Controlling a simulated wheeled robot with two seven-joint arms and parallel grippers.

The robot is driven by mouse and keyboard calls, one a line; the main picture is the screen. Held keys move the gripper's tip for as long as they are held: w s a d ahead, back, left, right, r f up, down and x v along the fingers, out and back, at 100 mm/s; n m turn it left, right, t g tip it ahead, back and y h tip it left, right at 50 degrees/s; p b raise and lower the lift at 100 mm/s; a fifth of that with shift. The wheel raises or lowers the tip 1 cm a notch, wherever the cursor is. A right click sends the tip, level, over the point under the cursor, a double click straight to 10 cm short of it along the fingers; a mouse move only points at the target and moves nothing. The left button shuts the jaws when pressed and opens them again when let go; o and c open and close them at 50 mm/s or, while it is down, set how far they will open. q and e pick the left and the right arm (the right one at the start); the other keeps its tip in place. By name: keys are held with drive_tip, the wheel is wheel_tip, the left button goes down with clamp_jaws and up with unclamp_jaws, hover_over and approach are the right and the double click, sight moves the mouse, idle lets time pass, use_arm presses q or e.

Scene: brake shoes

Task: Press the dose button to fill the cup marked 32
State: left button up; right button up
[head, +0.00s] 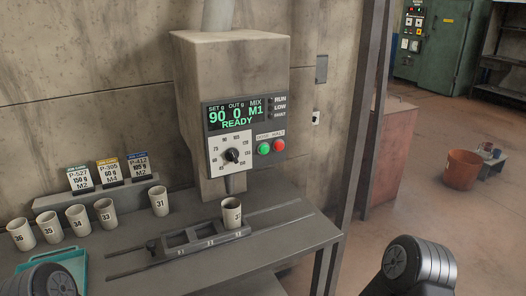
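The dosing machine (230,75) stands against the wall. Its display (232,115) reads set 90 g, out 0 g, mix M1, READY. The green dose button (264,149) sits on the panel beside the red halt button (279,146). A cup (232,213) stands upright in the sliding holder (178,240) below the nozzle; its number starts with 3, and the second digit is hard to read, possibly 2. Dark parts of my arms show at the lower left and lower right. Neither gripper's fingers are in view.
Cups including 31 (158,201), 33 (106,214) and 36 (21,235) stand on the bench left. A card rack (70,196) is behind them. A selector dial (232,155) is left of the buttons. A teal tray (72,261) lies front left. The bench's right end is clear.

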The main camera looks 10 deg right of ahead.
drive_tip(key=shift+c, duration=0.4)
clamp_jaws()
idle(1.4)
